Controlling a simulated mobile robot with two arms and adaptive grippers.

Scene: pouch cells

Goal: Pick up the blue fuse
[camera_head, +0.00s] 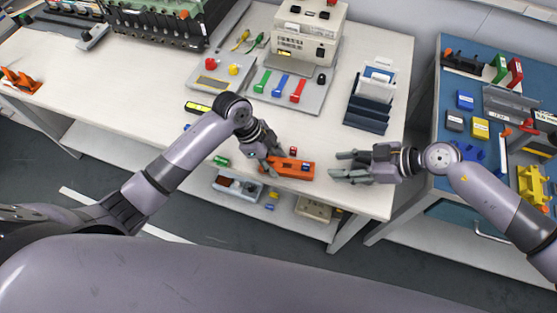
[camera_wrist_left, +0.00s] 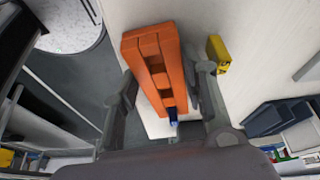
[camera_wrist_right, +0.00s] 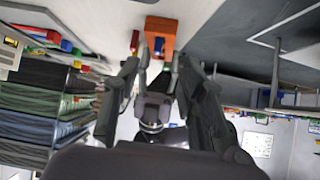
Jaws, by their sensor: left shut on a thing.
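My left gripper (camera_head: 273,163) is shut on an orange slotted block (camera_head: 288,166) near the table's front edge. In the left wrist view the block (camera_wrist_left: 153,60) lies between the two fingers. A small blue piece, which looks like the blue fuse (camera_wrist_left: 173,115), shows at one end of the block. In the right wrist view the blue piece (camera_wrist_right: 158,45) shows on the orange block's near face. My right gripper (camera_head: 341,167) is open and empty, to the right of the block and pointing at it. Its fingers (camera_wrist_right: 160,68) are apart from the blue piece.
A small red block (camera_head: 293,151) is on the white table (camera_head: 345,190), just behind the orange block. Green, blue and red bars lie on a grey plate (camera_head: 320,98) further back. A dark stepped rack (camera_head: 367,112) stands behind my right gripper. A blue workbench (camera_head: 440,130) is at right.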

